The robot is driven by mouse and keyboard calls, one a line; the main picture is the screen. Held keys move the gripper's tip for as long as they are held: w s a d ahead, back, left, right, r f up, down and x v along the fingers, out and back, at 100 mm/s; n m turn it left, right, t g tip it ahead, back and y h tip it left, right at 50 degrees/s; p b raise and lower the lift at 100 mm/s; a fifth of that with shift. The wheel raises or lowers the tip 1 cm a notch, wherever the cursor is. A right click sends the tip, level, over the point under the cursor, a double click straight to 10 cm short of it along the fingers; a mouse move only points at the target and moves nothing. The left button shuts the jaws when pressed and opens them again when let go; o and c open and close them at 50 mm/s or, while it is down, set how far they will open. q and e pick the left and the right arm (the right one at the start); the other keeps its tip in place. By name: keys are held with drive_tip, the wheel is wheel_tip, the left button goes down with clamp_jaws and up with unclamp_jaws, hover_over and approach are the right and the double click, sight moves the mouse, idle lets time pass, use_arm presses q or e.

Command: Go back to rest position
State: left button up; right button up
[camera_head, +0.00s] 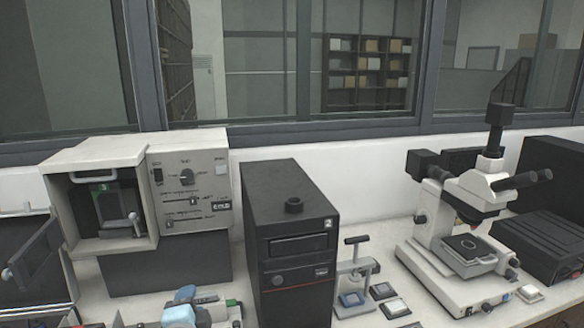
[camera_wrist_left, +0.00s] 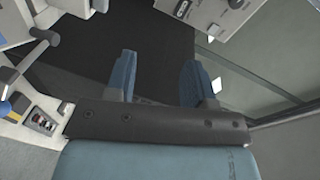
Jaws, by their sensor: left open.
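My right gripper is in neither view.
A beige machine (camera_head: 188,175) with an open chamber stands at the left, near an open door panel (camera_head: 36,255). A black tower unit (camera_head: 292,245) stands mid-bench. A small hand press (camera_head: 356,265), sample blocks (camera_head: 394,308) and a white microscope (camera_head: 440,225) are to its right.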

use_arm(q)
drive_tip(key=s+d+f+n+g+h, duration=0.1)
drive_tip(key=s+f+n+g+h, duration=0.4)
drive_tip(key=s+f, duration=2.1)
drive_tip(key=n, duration=0.6)
drive_tip(key=shift+s+d+p, duration=0.15)
drive_tip(key=shift+s+p, duration=0.2)
drive_tip(key=shift+s, duration=0.05)
drive_tip(key=shift+c, duration=0.6)
